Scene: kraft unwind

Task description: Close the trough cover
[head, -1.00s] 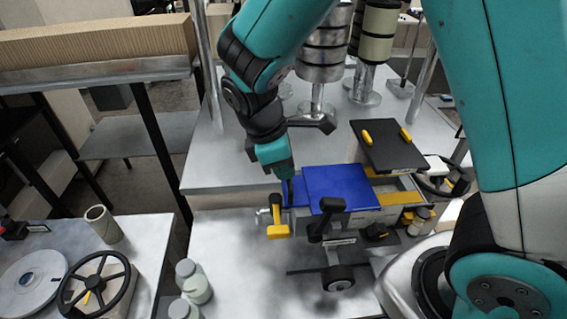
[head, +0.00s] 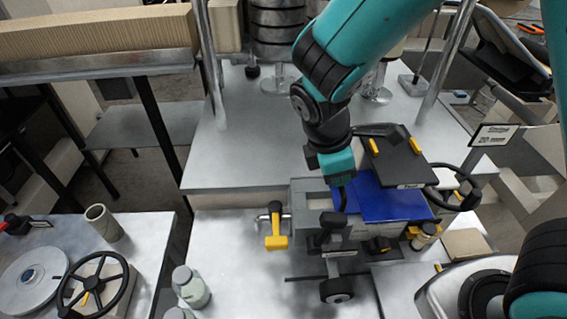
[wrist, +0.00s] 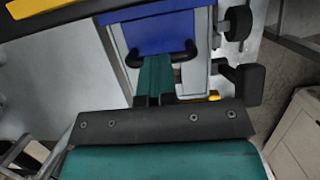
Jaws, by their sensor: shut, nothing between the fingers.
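The trough cover (head: 400,205) is a flat blue panel on the grey trough (head: 303,208). It lies over the middle and right of the trough, and a stretch of pale trough top shows to its left. My gripper (head: 342,208) is shut and empty, pointing down at the cover's left edge. In the wrist view the blue cover (wrist: 160,32) lies just beyond my closed fingers (wrist: 155,62), with dark curved pieces on both sides of them. The fingers look close to or against the cover's edge; exact contact cannot be told.
A black plate with yellow grips (head: 397,165) stands above the cover's back. A yellow-handled lever (head: 275,230) is at the trough's left front, a black handwheel (head: 455,190) at its right. Bottles (head: 190,288) stand front left. Steel posts and rollers rise behind.

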